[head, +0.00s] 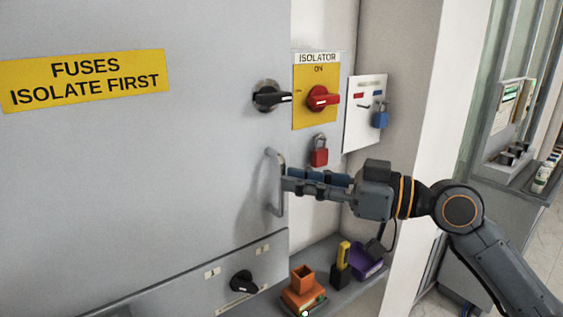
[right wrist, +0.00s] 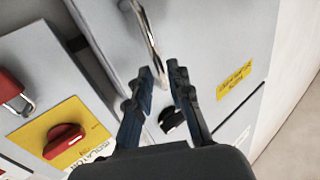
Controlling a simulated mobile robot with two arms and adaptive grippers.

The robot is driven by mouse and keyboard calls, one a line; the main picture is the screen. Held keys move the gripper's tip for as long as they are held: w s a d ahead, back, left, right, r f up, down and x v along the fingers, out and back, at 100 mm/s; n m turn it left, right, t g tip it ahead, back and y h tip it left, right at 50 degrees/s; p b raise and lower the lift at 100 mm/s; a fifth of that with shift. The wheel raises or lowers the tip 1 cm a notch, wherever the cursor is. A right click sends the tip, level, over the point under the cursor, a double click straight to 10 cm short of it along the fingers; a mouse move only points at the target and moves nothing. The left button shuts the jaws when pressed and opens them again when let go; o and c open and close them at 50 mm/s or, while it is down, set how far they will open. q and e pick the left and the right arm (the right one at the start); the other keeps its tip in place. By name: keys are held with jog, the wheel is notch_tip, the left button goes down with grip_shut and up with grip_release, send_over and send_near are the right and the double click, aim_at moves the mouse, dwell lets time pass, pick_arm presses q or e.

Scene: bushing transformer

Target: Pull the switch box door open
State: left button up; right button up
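The switch box door (head: 150,190) is a large grey panel with a yellow "FUSES ISOLATE FIRST" label (head: 84,80). A metal bar handle (head: 277,180) stands upright near its right edge; it also shows in the right wrist view (right wrist: 150,40). My right gripper (head: 285,181) reaches in from the right with its fingertips at the handle. In the right wrist view the gripper (right wrist: 160,84) has its fingers apart, and the handle's end shows between or just beyond the tips. I cannot tell whether they touch it. My left gripper is not in view.
A black knob (head: 271,96) is on the door above the handle. Beside it are a red isolator switch (head: 320,98), a red padlock (head: 319,151) and a blue padlock (head: 379,117). Below, a ledge holds an orange holder (head: 303,289), a yellow-black tool (head: 342,264) and a purple tray (head: 366,259).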

aim_at(282, 209)
jog(key=shift+p+x, duration=0.55)
jog(key=shift+x, duration=1.2)
grip_shut()
